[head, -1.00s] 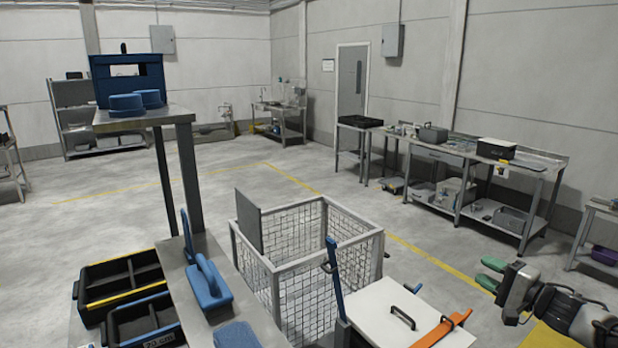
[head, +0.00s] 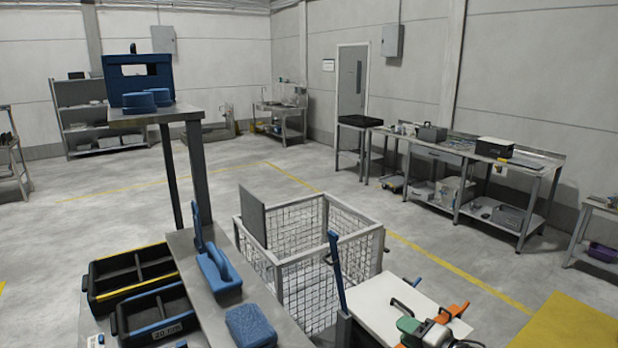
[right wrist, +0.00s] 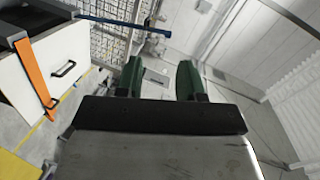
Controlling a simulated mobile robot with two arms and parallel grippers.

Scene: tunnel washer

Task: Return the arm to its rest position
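My left gripper is in neither view.
A wire mesh cage trolley (head: 357,245) stands behind the cart. A workbench (head: 455,152) lines the right wall.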

